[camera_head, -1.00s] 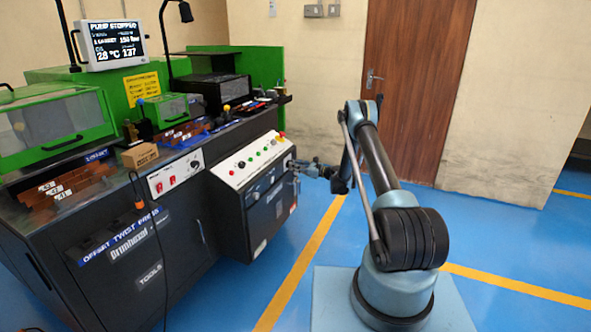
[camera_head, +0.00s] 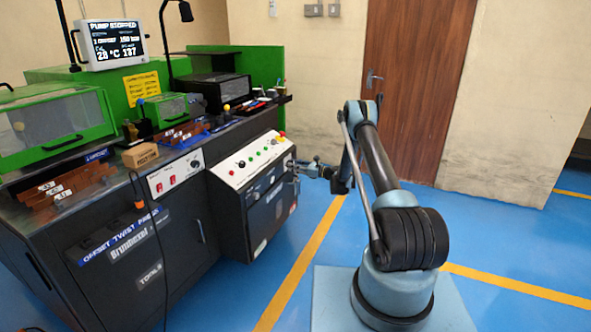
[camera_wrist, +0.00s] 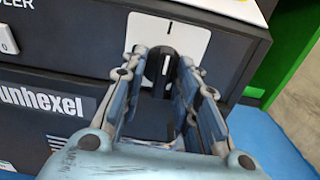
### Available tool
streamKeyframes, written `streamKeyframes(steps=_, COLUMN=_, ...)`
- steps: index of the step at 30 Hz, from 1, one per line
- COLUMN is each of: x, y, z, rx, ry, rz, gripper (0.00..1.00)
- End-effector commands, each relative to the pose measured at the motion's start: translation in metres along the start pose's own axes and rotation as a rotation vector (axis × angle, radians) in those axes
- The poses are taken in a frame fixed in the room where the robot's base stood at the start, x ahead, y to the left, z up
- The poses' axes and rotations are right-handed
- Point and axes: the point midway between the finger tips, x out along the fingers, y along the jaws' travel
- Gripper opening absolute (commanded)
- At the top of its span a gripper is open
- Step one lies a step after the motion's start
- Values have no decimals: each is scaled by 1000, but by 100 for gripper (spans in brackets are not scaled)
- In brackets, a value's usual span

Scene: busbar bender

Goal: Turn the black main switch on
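The black main switch (camera_wrist: 166,68) shows in the wrist view as a dark knob with a white line, on a white plate with a short black mark above it. The white line points roughly up toward that mark. My gripper (camera_wrist: 163,62) reaches toward the plate with its fingers apart, one on each side of the knob. Whether the finger pads touch the knob cannot be told. In the head view, my gripper (camera_head: 298,166) is at the right end of the machine's control box, and the switch is hard to make out.
The black and green machine (camera_head: 130,255) fills the left. Its sloped panel (camera_head: 250,160) carries coloured buttons beside my gripper. The screen (camera_head: 110,45) reads pump stopped. A brown door (camera_head: 410,90) is behind my arm. The blue floor at front centre is clear.

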Motion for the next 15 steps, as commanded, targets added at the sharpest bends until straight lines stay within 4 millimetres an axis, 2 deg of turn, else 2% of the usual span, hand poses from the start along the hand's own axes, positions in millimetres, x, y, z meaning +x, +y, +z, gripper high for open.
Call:
streamKeyframes(steps=10, x=-4, y=-2, z=1, rx=0, ry=-1, rz=-3, gripper=31)
streamKeyframes(steps=15, x=-22, y=-2, z=1, rx=0, ry=-1, rz=-4, gripper=31)
